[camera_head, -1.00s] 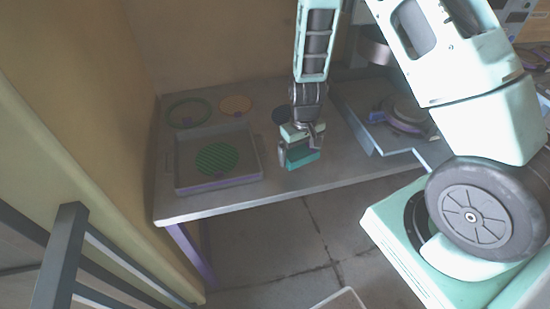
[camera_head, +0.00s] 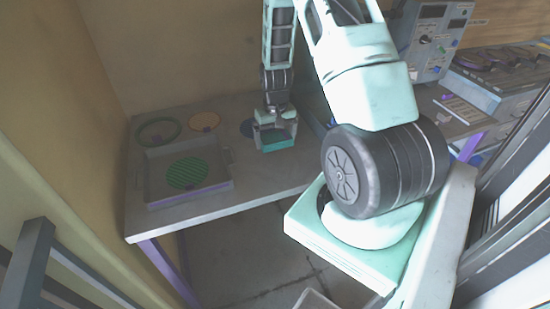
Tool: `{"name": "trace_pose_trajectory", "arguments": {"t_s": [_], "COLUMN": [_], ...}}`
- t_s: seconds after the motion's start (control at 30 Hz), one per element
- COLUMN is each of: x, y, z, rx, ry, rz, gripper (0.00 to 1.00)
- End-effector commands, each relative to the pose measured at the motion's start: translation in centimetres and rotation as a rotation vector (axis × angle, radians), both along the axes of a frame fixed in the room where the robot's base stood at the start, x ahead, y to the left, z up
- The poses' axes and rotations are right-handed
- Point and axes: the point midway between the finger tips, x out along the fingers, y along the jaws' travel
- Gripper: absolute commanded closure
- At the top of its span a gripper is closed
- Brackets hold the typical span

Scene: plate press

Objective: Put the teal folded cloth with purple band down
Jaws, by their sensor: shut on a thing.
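The teal folded cloth (camera_head: 278,145) is between the fingers of my gripper (camera_head: 276,137), over the grey table right of the tray. My gripper points down and is shut on the cloth. The purple band cannot be made out. I cannot tell whether the cloth touches the table top (camera_head: 240,197).
A grey tray (camera_head: 190,200) with a green ribbed disc (camera_head: 187,173) stands left of my gripper. A control panel (camera_head: 432,40) stands at the right. Bare table lies around the cloth.

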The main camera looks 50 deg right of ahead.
Motion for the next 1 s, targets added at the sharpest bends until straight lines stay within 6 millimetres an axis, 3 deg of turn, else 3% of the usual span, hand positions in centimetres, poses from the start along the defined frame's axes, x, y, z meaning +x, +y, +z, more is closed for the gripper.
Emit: {"name": "trace_pose_trajectory", "arguments": {"t_s": [0.1, 0.6, 1.0], "x": [-0.1, 0.0, 0.0], "y": [0.1, 0.1, 0.1], "z": [-2.0, -7.3, -8.0], "rx": [0.003, 0.002, 0.000], "ry": [0.005, 0.001, 0.000], "rz": [0.000, 0.001, 0.002], "gripper": [0.30, 0.30, 0.30]}}
